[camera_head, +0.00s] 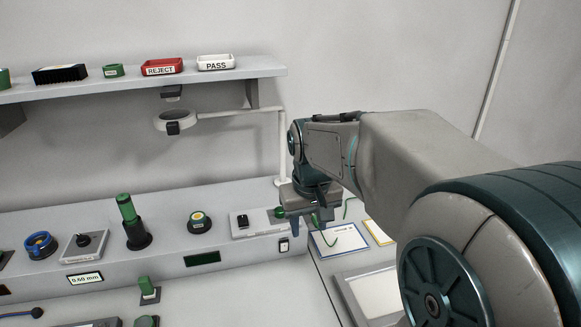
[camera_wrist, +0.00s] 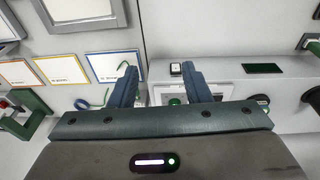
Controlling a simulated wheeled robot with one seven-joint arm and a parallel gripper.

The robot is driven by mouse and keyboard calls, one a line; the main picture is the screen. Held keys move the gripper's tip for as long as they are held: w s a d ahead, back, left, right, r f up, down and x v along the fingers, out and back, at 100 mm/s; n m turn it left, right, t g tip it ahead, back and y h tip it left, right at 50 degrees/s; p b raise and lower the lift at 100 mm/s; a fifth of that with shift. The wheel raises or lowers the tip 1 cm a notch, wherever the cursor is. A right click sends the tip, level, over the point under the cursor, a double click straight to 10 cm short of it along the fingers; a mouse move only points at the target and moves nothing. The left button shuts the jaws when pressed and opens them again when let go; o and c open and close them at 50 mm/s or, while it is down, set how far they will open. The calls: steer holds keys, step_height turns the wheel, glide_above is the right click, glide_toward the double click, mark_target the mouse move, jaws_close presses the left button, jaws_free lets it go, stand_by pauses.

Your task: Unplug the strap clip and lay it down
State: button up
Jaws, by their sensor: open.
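My gripper (camera_head: 307,221) is open and empty, pointing down at the right end of the grey console. Its two fingers also show in the wrist view (camera_wrist: 160,69). A round green part (camera_head: 279,212), perhaps the strap clip, sits on a white plate (camera_head: 250,229) just left of the fingers. In the wrist view the green part (camera_wrist: 175,101) shows between the fingers, apart from both. A green cord (camera_head: 331,239) curves over the blue-edged card; it also shows in the wrist view (camera_wrist: 105,97). The join between cord and green part is hidden.
The blue-edged card (camera_head: 338,238) and a yellow-edged card (camera_head: 378,233) lie right of the console (camera_head: 235,252). A black knob base (camera_head: 200,224) and a green post (camera_head: 127,209) stand left. A lamp arm (camera_head: 281,145) rises behind. The front bench is partly bare.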

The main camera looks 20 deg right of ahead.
steer(key=w+d+g, duration=0.1)
steer(key=w+d, duration=0.3)
steer(key=w, duration=0.6)
glide_above(315, 220)
steer(key=s, duration=0.2)
step_height(315, 220, down, 5)
steer(key=shift+g+y, duration=0.3)
steer(key=shift+g, duration=0.1)
steer(key=f+p, duration=0.1)
steer(key=f, duration=1.3)
steer(key=shift+w+d+p, duration=0.2)
steer(key=shift+p, duration=0.15)
steer(key=shift+r, duration=0.1)
steer(key=shift+c, duration=0.3)
jaws_close()
